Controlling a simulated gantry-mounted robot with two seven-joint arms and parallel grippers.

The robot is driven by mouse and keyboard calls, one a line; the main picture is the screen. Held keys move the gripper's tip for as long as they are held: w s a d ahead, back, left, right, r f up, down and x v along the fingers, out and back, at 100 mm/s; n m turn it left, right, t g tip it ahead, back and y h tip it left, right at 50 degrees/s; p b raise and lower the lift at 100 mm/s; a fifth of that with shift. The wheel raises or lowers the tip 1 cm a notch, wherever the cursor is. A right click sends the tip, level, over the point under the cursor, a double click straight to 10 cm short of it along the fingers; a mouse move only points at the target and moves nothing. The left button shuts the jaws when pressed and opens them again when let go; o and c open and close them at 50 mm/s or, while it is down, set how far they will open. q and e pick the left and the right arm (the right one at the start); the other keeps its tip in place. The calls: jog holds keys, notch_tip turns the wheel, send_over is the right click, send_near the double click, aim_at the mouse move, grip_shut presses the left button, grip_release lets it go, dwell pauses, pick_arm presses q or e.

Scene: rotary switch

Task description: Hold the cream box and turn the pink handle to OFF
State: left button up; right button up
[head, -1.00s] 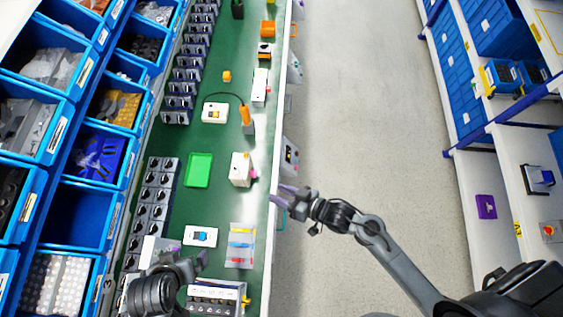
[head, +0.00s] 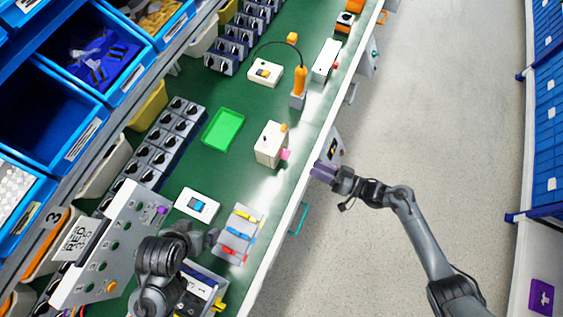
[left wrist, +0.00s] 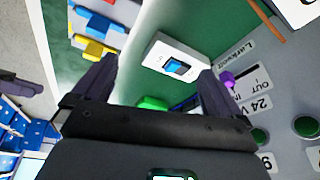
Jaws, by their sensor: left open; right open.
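The cream box (head: 269,150) stands on the green bench near its right edge in the head view. The pink handle (head: 286,155) sticks out from its right side. My right gripper (head: 318,171) is open and empty, just past the bench edge, to the right of and apart from the handle. My left gripper (head: 212,240) is low over the bench's near part, well short of the box. In the left wrist view its fingers (left wrist: 155,85) are spread with nothing held between them. The cream box does not show clearly there.
A white unit with a blue rocker (head: 197,205) and a tray of coloured clips (head: 238,236) lie near my left gripper. A grey panel (head: 113,240) stands to its left. A green tray (head: 222,127) lies left of the box. Green bench surface is clear around the box.

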pick_arm(q)
jog(key=m+t+h, duration=0.4)
jog(key=t+h, duration=0.3)
jog(key=t, duration=0.1)
send_near(264, 155)
jog(key=x, duration=1.1)
jog(key=shift+w, duration=0.1)
jog(key=c, duration=1.2)
pick_arm(e)
jog(key=shift+c, duration=0.4)
pick_arm(q)
jog(key=shift+c, duration=0.3)
pick_arm(e)
jog(key=shift+w+a+m, duration=0.8)
jog(key=shift+a+m, duration=0.55)
jog(key=shift+m, duration=0.4)
jog(key=shift+w+a+m, duration=0.8)
jog(key=shift+a+m, duration=0.5)
jog(key=shift+m, duration=0.4)
jog(key=shift+w+a+m, duration=0.8)
jog(key=shift+a+m, duration=0.55)
jog(key=shift+m, duration=0.4)
